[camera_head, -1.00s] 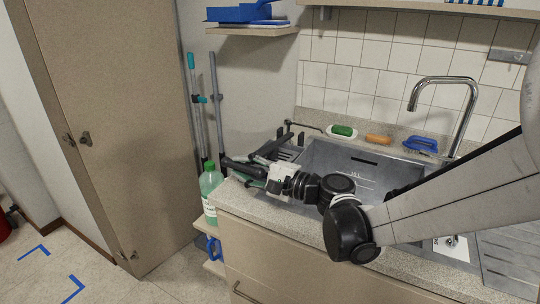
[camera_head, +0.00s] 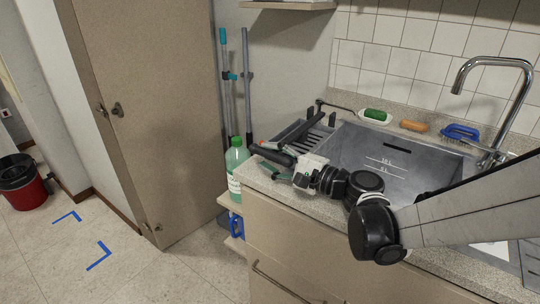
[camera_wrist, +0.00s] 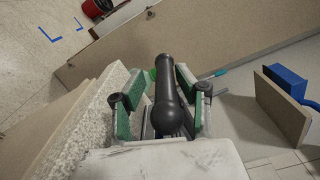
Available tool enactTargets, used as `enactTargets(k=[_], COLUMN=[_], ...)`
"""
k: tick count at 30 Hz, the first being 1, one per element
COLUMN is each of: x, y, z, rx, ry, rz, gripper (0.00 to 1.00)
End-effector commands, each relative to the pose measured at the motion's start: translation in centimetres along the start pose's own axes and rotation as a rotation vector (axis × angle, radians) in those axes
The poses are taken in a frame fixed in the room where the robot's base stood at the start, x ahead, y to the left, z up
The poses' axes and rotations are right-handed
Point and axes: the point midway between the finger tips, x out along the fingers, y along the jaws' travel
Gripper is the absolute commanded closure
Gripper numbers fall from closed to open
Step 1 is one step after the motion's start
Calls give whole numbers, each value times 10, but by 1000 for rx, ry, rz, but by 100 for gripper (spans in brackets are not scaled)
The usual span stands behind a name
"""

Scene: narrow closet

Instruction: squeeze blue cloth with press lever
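The black press lever handle (camera_head: 270,154) slopes out over the left front of the counter, beside the slatted drain rack. In the wrist view the handle (camera_wrist: 166,95) runs between the two green-padded fingers of my gripper (camera_wrist: 157,85). In the head view my gripper (camera_head: 288,172) is at the handle, low over the counter edge. I see no blue cloth; the inside of the press is hidden.
The sink basin (camera_head: 385,160) is right of the press, with a green sponge (camera_head: 375,115) and blue brush (camera_head: 460,131) behind. A green bottle (camera_head: 237,168) stands close left of my gripper. Poles (camera_head: 246,95) lean beside a tall cabinet (camera_head: 150,110). A red bucket (camera_head: 22,188) stands far left.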

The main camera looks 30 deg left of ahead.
Motion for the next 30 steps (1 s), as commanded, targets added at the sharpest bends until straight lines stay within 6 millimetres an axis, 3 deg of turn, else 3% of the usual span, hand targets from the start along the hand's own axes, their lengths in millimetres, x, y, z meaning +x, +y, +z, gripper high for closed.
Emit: enactTargets(k=[11,24,30], x=[-5,-84,-111], y=[-2,-2,-1], z=[0,-1,-1], rx=[2,2,1], ry=[0,3,3], rz=[-3,-4,-3], gripper=[64,64,64])
